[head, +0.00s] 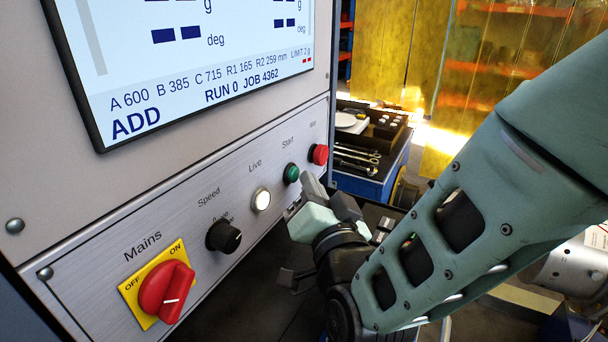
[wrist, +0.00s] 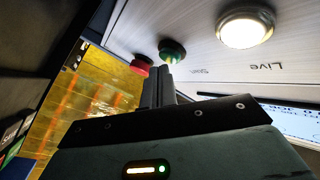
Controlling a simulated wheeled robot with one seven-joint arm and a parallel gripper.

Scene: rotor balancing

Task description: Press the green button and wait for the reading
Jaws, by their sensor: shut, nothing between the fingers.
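The green Start button (head: 291,173) sits on the machine's front panel, between the lit Live lamp and a red button. My gripper (head: 309,182) is shut and empty, with its fingertips close beside the green button. In the wrist view the green button (wrist: 172,50) shows just beyond the tips of my shut fingers (wrist: 160,72). I cannot tell whether the tips touch it. The screen (head: 190,60) shows dashes for the readings, with "ADD", "RUN 0" and "JOB 4362" below.
A red button (head: 319,154) is right of the green one. The white Live lamp (head: 261,200) is lit, with a black Speed knob (head: 224,236) and a red Mains switch (head: 166,291) to its left. A blue tool cart (head: 372,185) stands behind.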

